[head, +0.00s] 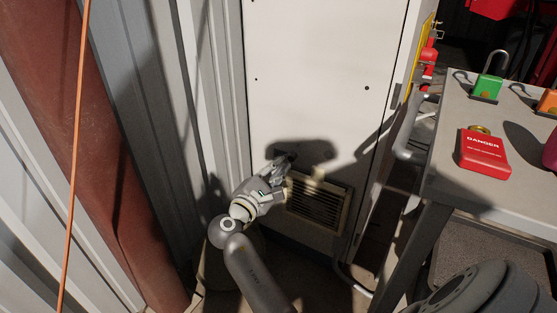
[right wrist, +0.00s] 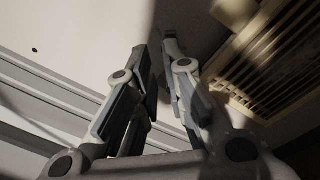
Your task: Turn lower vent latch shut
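The vent (head: 318,205) is a louvred, beige-framed panel low on the white cabinet door. It also shows at the right of the right wrist view (right wrist: 275,55). A small pale piece (head: 318,173) at its top edge may be the latch; shadow makes this unclear. My right gripper (head: 286,160) is at the vent's upper left corner. In the right wrist view its fingers (right wrist: 157,50) stand a narrow gap apart, with nothing visible between them. A pale rounded part (right wrist: 235,10) shows beyond the fingers, by the vent, apart from them. My left gripper is not in view.
A grey cart (head: 450,190) stands at the right, with a red danger tag (head: 484,153) and a green padlock (head: 487,88) on top. A corrugated wall (head: 150,100) and an orange cable (head: 77,150) are at the left.

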